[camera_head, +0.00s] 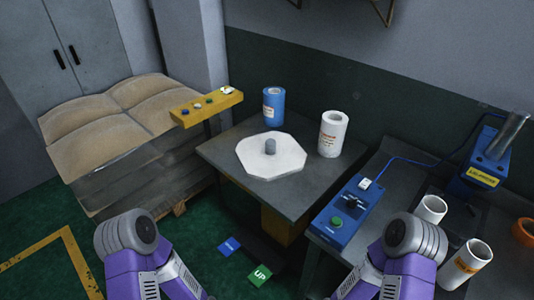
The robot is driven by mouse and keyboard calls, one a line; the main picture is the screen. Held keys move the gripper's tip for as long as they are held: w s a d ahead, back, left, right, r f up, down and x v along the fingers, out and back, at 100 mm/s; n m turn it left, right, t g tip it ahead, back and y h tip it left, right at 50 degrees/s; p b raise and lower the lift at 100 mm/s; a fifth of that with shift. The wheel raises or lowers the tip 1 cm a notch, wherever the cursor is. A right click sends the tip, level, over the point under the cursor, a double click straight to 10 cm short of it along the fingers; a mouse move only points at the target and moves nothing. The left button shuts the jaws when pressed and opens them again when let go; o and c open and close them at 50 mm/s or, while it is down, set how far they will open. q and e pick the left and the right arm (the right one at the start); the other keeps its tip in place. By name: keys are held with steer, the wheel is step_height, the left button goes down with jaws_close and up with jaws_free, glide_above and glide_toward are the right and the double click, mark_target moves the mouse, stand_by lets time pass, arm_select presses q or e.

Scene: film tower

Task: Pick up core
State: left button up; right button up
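Two white hollow tubes that look like cores stand on the dark bench at the right. One core (431,210) is farther back. The other core (466,264) is nearer, has a yellow-orange label and leans a little in the picture. A white roll (333,135) with a hollow top and a blue roll (273,107) stand on the grey table. Neither gripper shows.
The grey table (226,151) carries a white octagonal plate (287,162) with a grey post. A blue control box (350,205) and a blue device (487,165) sit on the bench. Stacked sacks (95,150) stand left. A yellow button bar (210,107) and floor pedals (260,275) are nearby.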

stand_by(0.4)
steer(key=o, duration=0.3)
